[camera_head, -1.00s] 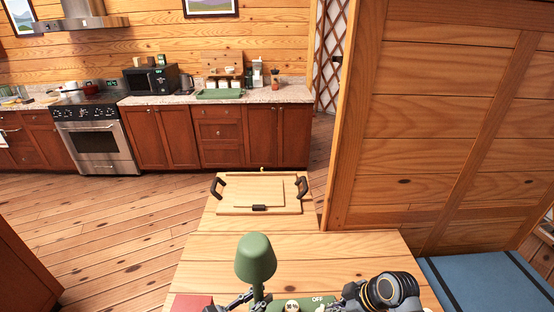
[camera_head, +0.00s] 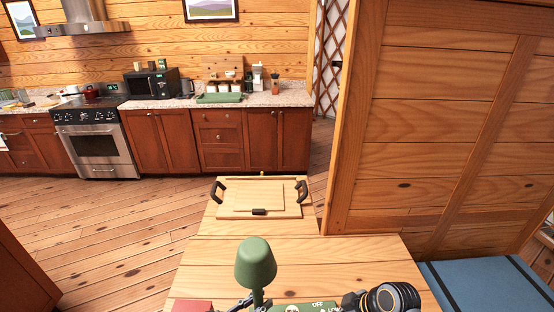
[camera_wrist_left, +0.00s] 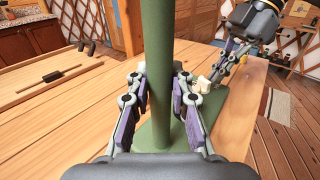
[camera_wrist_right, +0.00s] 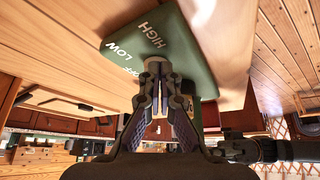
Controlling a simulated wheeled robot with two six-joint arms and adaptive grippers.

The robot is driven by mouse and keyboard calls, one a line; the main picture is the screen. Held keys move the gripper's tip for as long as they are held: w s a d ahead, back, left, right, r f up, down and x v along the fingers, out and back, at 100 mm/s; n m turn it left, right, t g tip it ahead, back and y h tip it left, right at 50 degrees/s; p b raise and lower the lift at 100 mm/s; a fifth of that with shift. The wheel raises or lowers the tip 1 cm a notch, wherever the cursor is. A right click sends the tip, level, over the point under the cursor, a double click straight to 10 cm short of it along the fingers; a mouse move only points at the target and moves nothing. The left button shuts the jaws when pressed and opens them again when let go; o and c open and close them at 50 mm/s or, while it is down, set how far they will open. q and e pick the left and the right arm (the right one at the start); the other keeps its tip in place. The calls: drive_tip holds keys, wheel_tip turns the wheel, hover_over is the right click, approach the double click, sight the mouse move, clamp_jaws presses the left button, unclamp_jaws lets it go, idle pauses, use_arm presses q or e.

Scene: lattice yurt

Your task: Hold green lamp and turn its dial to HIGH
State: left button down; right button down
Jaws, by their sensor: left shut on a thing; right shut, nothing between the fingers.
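The green lamp (camera_head: 255,262) stands on the wooden table, its stem (camera_wrist_left: 158,60) upright in the left wrist view. My left gripper (camera_wrist_left: 160,100) is shut around the stem. The green base (camera_wrist_right: 205,50) carries the words OFF, LOW and HIGH in the right wrist view. A cream dial (camera_wrist_left: 204,85) sits on the base, partly cut off at the bottom of the head view (camera_head: 291,308). My right gripper (camera_wrist_right: 158,70) is shut and empty, its fingertips at the dial. They hide the dial in the right wrist view, so its setting and any contact cannot be told.
A wooden tray (camera_head: 225,210) with black handles lies at the table's far end. A red object (camera_head: 190,305) is left of the lamp. A wooden wall (camera_head: 450,120) and a blue mat-like surface (camera_head: 485,285) are on the right. The table between lamp and tray is clear.

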drive_tip(key=shift+s+a, duration=0.1)
idle(0.5)
drive_tip(key=shift+s+d, duration=0.3)
wheel_tip(320, 180, up, 6)
idle(0.4)
use_arm(q)
drive_tip(key=c, duration=1.1)
unclamp_jaws()
drive_tip(key=shift+a, duration=0.1)
